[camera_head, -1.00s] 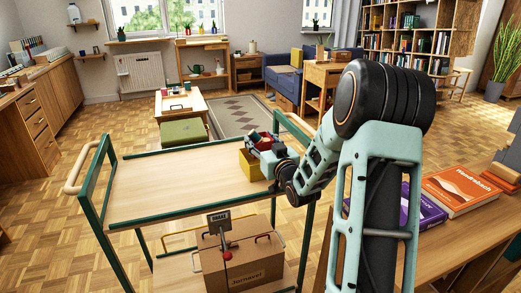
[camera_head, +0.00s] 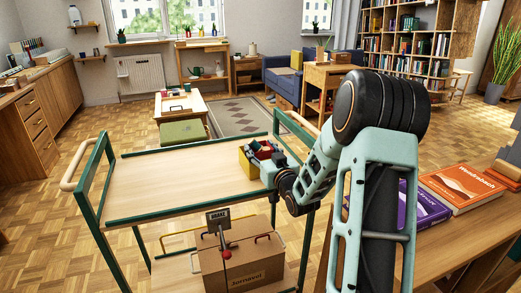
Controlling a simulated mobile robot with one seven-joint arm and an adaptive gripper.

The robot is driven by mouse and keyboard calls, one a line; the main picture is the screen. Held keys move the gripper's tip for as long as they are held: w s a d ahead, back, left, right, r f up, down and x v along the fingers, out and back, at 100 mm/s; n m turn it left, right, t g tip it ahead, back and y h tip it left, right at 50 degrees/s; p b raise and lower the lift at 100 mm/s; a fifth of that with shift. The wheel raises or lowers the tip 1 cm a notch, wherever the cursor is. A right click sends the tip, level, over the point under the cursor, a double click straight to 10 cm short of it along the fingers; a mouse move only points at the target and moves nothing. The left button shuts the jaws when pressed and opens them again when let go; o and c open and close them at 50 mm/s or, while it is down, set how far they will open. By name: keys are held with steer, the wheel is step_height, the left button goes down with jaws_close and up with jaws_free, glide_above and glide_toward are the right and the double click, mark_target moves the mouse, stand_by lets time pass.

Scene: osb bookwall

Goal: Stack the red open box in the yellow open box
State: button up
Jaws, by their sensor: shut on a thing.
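The yellow open box (camera_head: 246,161) sits at the right end of the trolley's top shelf, partly hidden by my gripper and the red box. The red open box (camera_head: 266,148) is small in view, at the mouth of the yellow box. It looks at least partly inside, but its depth and any contact cannot be told. My gripper (camera_head: 263,160) is shut on the red box, over the right side of the yellow box. The fingertips are too small to make out clearly.
The wooden trolley shelf (camera_head: 170,185) has green rails and is bare left of the boxes. A cardboard box (camera_head: 240,262) stands on the lower shelf beside a sign (camera_head: 218,219). A desk with an orange book (camera_head: 462,189) and a purple book (camera_head: 425,207) is at the right.

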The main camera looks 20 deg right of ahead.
steer(key=o, duration=1.1)
steer(key=shift+r, duration=0.1)
steer(key=shift+r+p, duration=0.4)
steer(key=shift+p, duration=0.2)
steer(key=s, duration=0.6)
steer(key=s+p, duration=0.1)
steer(key=s, duration=0.5)
steer(key=shift+d+r, duration=0.15)
steer(key=shift+d, duration=0.05)
